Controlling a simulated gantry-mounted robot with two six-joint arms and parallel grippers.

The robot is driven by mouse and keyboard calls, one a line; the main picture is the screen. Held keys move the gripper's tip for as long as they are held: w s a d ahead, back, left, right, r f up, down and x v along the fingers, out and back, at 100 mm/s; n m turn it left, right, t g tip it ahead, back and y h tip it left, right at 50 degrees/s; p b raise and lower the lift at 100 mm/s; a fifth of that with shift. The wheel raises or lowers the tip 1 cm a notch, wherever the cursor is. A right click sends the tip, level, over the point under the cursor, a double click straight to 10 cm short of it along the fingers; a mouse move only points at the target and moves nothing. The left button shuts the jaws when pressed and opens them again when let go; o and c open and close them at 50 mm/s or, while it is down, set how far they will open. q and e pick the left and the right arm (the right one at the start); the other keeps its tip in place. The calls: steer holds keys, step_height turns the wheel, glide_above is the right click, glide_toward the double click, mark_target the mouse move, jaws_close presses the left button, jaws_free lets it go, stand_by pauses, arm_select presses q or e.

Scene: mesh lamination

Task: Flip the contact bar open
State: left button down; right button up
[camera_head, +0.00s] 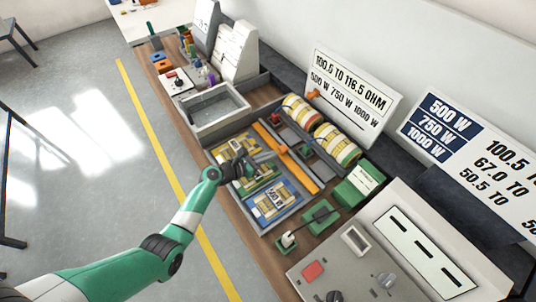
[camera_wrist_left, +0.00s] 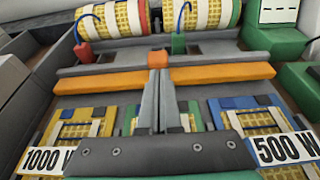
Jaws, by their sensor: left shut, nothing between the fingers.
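The contact bar appears to be the long orange bar (camera_head: 299,168) lying across the fixture in the head view. In the left wrist view the orange bar (camera_wrist_left: 222,73) runs across the picture on both sides of my fingers, with a small orange block (camera_wrist_left: 158,57) at its middle. My left gripper (camera_head: 252,162) is over the mesh panels on the near side of the bar. In the left wrist view my left gripper (camera_wrist_left: 158,72) is shut and empty, its tips lined up with the small block. Whether they touch it cannot be told. My right gripper is not in view.
Mesh panels lie in blue, green and yellow trays, with a 500 W label (camera_wrist_left: 284,149) and a 1000 W label (camera_wrist_left: 46,160). Yellow mesh rolls (camera_head: 337,143) stand behind the bar. A grey bin (camera_head: 212,107) and a grey control panel (camera_head: 340,270) flank the fixture.

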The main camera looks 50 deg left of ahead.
arm_select(q)
steer(key=p+v, duration=0.4)
steer(key=v, duration=0.7)
steer(key=shift+s+a+f, duration=0.1)
steer(key=shift+s, duration=0.65)
